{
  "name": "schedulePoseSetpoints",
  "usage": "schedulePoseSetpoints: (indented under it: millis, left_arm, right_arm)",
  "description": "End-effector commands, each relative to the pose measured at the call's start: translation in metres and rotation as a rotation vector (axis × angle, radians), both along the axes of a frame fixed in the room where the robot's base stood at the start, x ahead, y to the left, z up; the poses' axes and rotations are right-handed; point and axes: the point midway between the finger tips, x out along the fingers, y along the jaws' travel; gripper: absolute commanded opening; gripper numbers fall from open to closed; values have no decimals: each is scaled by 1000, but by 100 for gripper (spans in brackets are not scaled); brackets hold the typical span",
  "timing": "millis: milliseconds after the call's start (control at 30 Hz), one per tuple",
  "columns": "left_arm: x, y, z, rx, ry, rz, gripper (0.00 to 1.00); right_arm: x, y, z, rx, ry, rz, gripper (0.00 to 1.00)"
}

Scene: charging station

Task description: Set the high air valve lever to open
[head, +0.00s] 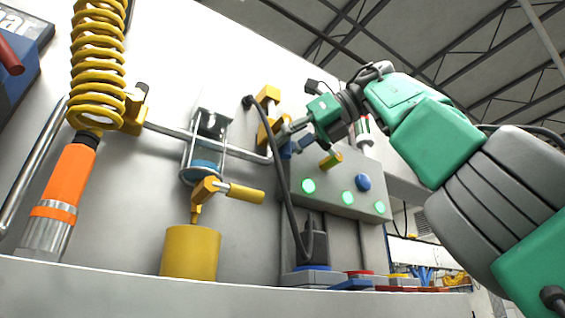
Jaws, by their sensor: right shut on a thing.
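The high air valve (267,95) is a yellow fitting on the white panel, at the end of a metal pipe. My right gripper (290,130) comes in from the right and is shut at the valve's right side, on what appears to be its lever. The lever is mostly hidden by the fingers, so its exact angle cannot be told. A small blue part shows just below the fingers. My left gripper is not in view.
A lower yellow valve (205,192) with a level handle stands above a yellow cylinder (190,252). A grey box (335,185) with lit green buttons sits below my right gripper. A black cable (285,195) hangs nearby. A yellow coiled hose (98,65) is at left.

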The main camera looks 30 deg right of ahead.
Motion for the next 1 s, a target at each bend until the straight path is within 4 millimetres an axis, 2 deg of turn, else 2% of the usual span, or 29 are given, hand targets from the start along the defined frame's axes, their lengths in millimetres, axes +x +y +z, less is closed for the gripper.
schedulePoseSetpoints:
  millis: [533, 633, 667, 1000]
  left_arm:
    - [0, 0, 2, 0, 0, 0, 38]
    - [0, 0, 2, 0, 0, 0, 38]
    - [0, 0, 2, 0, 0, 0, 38]
    - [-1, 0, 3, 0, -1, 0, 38]
  right_arm:
    - [-3, -4, -1, -30, 3, 0, 0]
    - [-3, -5, 0, -29, 1, -1, 36]
    - [-3, -5, 0, -29, 2, 0, 38]
    - [1, -3, -1, -28, 1, 0, 38]
